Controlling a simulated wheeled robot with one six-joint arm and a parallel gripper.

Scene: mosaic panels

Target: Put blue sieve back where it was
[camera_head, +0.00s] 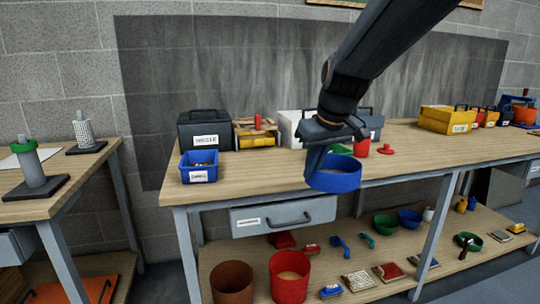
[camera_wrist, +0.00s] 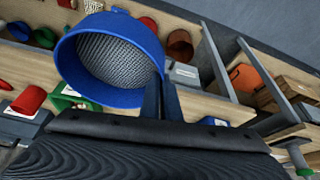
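The blue sieve (camera_head: 335,181) is a round blue ring in the head view, in front of the upper bench's edge. The wrist view shows its blue rim and grey mesh (camera_wrist: 112,62). My gripper (camera_head: 316,160) is at the sieve's left side in the head view. In the wrist view the fingers (camera_wrist: 162,98) are shut on the sieve's wall, holding it tilted towards the camera. Part of the wall is hidden behind the fingers.
The upper bench (camera_head: 420,148) bears a blue labelled bin (camera_head: 199,174), a black case (camera_head: 205,142), yellow boxes (camera_head: 447,119) and a red can (camera_head: 361,147). The lower shelf (camera_head: 350,262) holds a red bucket (camera_head: 290,290), a brown pot (camera_head: 232,283), bowls and brushes. A grey drawer (camera_head: 284,217) hangs below the bench.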

